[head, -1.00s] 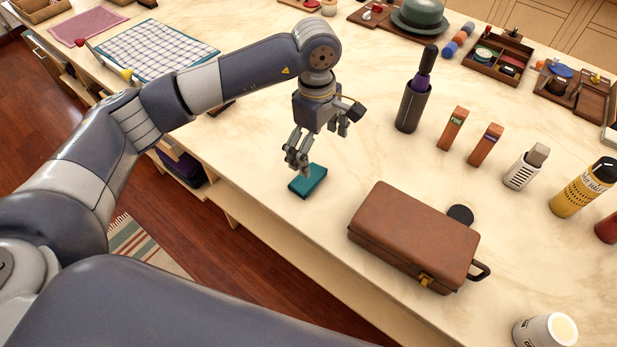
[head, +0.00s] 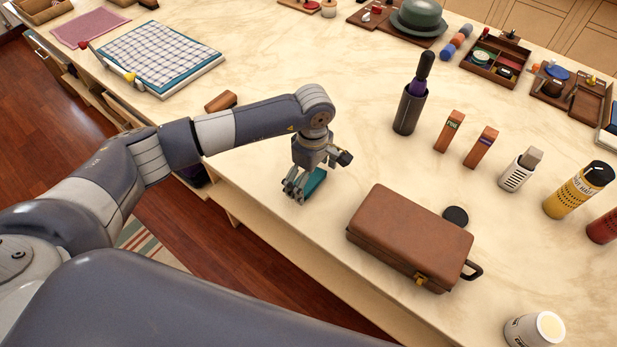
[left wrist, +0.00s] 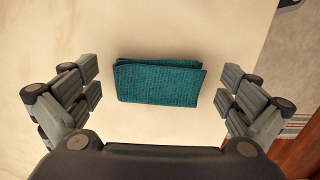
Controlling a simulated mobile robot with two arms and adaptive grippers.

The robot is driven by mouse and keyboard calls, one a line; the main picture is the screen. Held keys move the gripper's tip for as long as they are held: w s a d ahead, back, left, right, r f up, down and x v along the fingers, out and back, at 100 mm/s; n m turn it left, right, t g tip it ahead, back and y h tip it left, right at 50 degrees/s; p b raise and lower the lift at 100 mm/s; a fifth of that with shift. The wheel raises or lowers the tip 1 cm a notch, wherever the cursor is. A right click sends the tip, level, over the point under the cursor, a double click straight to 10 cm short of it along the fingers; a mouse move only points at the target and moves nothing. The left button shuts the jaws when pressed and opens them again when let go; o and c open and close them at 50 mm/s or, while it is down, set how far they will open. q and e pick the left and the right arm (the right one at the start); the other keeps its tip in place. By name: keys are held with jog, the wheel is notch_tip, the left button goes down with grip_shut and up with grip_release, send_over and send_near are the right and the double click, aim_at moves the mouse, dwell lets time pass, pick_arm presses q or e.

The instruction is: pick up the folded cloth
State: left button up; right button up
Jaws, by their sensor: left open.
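The folded cloth (head: 314,182) is a small teal rectangle lying flat on the pale counter near its front edge, left of the brown case. My left gripper (head: 304,187) is down over it and hides part of it in the head view. In the left wrist view the cloth (left wrist: 158,81) lies between the two spread fingers of the left gripper (left wrist: 160,98), with a clear gap on each side. The left gripper is open and empty. My right gripper is in neither view.
A brown case (head: 410,237) stands close to the right of the cloth, with a black disc (head: 456,216) behind it. A dark holder with a bottle (head: 410,108) stands farther back. A white jar (head: 535,329) is at the front right. The counter behind the cloth is clear.

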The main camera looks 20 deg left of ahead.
aim_at(312, 183)
pick_arm(q)
jog(key=c, duration=1)
jog(key=shift+o, duration=0.2)
jog(key=shift+r, duration=0.25)
notch_tip(312, 183, up, 2)
jog(key=shift+w+r+b, duration=0.15)
jog(key=shift+b, duration=0.55)
jog(key=shift+s+d+r, duration=0.1)
jog(key=shift+s+r, duration=0.15)
jog(key=shift+s, duration=0.4)
jog(key=s+b, duration=0.1)
jog(key=s, duration=0.4)
jog(key=s+d+r+b, duration=0.1)
jog(key=s, duration=0.4)
jog(key=s+d+b, duration=0.1)
jog(key=s, duration=0.3)
jog(key=shift+s+r, duration=0.35)
jog(key=shift+s, duration=0.05)
